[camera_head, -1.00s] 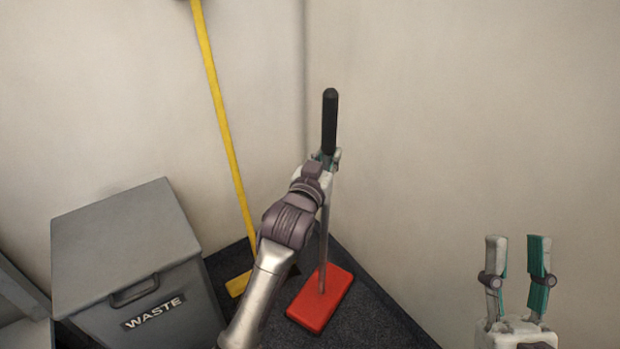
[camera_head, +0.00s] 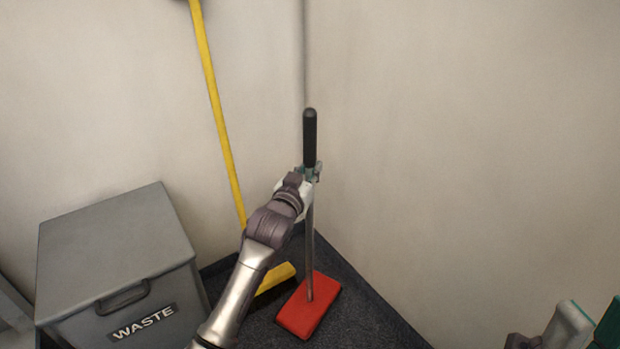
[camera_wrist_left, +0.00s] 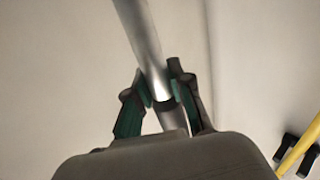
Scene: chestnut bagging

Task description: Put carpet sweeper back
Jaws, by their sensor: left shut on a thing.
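The carpet sweeper (camera_head: 309,304) has a flat red head, a thin grey pole and a black grip on top. It stands nearly upright in the corner, its head at the dark floor. My left gripper (camera_head: 312,172) is shut on the pole just below the black grip. The left wrist view shows the silver pole (camera_wrist_left: 140,35) between the green-padded fingers (camera_wrist_left: 160,95). My right gripper (camera_head: 585,328) is at the lower right edge, partly cut off, with its two fingers apart and nothing seen between them.
A grey waste bin (camera_head: 110,250) stands at the left. A yellow-handled tool (camera_head: 217,110) leans on the wall behind the sweeper, its yellow foot close to the red head. Pale walls meet behind the sweeper. Dark floor (camera_head: 365,325) is bare to its right.

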